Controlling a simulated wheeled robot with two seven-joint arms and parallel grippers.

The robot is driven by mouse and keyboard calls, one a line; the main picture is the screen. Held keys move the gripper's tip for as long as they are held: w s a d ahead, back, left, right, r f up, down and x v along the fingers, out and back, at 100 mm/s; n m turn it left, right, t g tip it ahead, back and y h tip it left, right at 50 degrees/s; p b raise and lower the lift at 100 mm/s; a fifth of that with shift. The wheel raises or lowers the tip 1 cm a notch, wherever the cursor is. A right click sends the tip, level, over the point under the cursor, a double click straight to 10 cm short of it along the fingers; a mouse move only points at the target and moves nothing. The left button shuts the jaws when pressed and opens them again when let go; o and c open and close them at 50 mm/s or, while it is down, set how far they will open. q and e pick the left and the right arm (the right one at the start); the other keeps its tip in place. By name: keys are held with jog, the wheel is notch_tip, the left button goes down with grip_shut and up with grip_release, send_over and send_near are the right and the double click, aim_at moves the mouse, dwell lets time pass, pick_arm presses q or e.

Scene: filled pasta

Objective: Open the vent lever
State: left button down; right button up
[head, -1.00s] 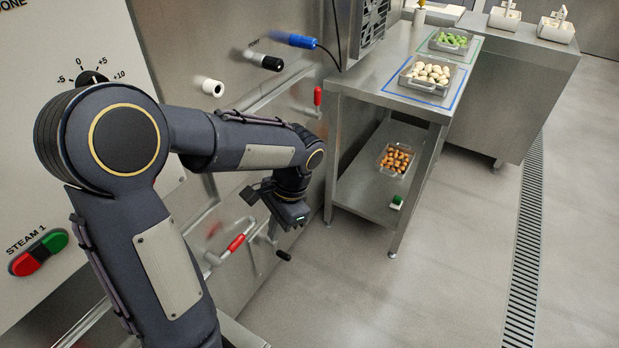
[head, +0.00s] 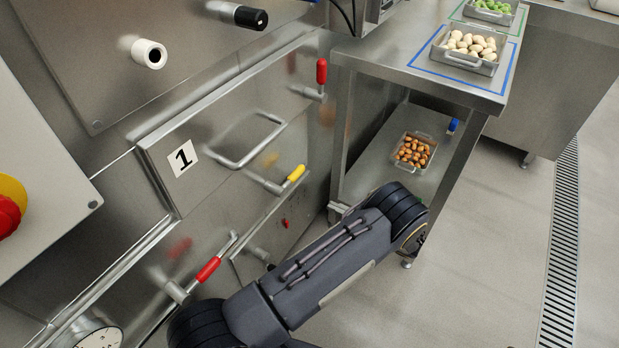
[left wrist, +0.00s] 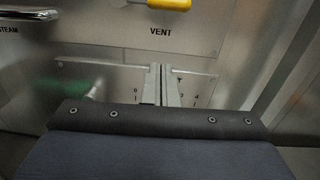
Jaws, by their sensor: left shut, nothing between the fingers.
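My left gripper (left wrist: 162,85) is shut and empty, below the VENT label and apart from the lever. In the head view my left arm crosses the lower middle, and its gripper is not visible there. My right gripper is in neither view.
Red-gripped levers (head: 208,268) (head: 321,72) sit to the left and above. A door handle (head: 250,145) stands out nearby. A steel table (head: 405,62) with trays stands to the right. Open floor (head: 490,230) lies at the right.

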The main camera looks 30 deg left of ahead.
pick_arm(q)
jog(key=shift+w+d+f+m+t+y, duration=0.3)
jog(key=shift+w+f+t, duration=0.1)
jog(key=shift+f+t, duration=0.1)
jog(key=shift+a, duration=0.1)
jog(key=a+r, duration=0.4)
jog(key=a, duration=0.6)
jog(key=shift+w+a+r, duration=0.2)
jog(key=shift+w+a, duration=0.1)
jog(key=shift+w, duration=0.1)
